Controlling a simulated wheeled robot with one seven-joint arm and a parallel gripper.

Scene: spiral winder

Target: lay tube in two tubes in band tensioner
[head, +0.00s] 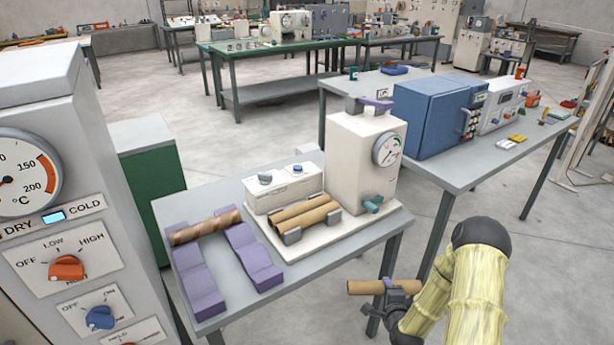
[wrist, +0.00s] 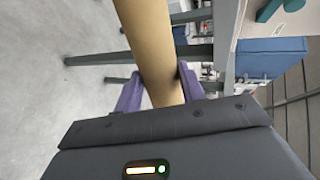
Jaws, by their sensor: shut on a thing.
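My gripper (head: 388,287) is shut on a plain brown cardboard tube (head: 364,287), held level off the front right of the table, apart from the machine. In the wrist view the tube (wrist: 152,50) runs up between the two purple fingers. What I take for the band tensioner is the cream machine (head: 360,155) with a round gauge and a teal knob. On its base (head: 335,233), two brown tubes (head: 306,213) lie side by side between grey end brackets (head: 291,236). Their undersides are hidden.
Two purple stepped rests (head: 250,258) stand on the table's left, with a darker, spiral-marked tube (head: 205,227) across their back ends. A cream box with knobs (head: 283,188) stands behind the two tubes. A grey control cabinet (head: 70,200) is close left. The table's front right edge (head: 345,262) is bare.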

